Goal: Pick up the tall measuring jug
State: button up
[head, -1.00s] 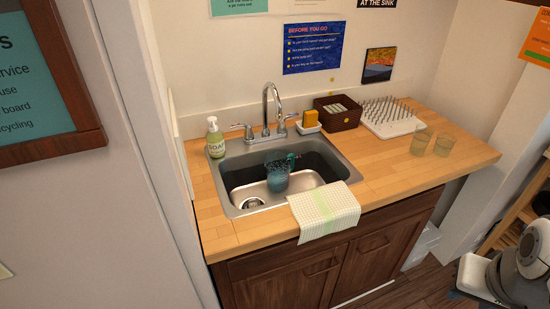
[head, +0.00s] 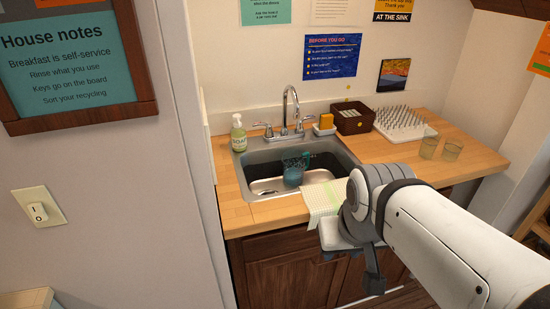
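A bluish see-through jug (head: 293,177) stands in the sink basin (head: 262,187), with a teal handle or rim part at its upper right. It is the only jug I can see. My arm reaches in from the lower right, and its end with my gripper (head: 372,278) is in front of the counter's front edge, to the right of and nearer than the jug. A dark finger-like part hangs down there. The fingertips are not clear, so I cannot tell whether they are open. The gripper is apart from the jug.
A faucet (head: 291,107) rises behind the basin, with a soap bottle (head: 238,133) at its left. A checked towel (head: 322,199) hangs over the front edge. A sponge (head: 326,121), dark box (head: 353,118), spiked drying rack (head: 403,125) and two glasses (head: 428,148) stand to the right.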

aim_at(294, 166)
jog(key=z, duration=0.05)
jog(key=i, duration=1)
jog(key=u, duration=0.05)
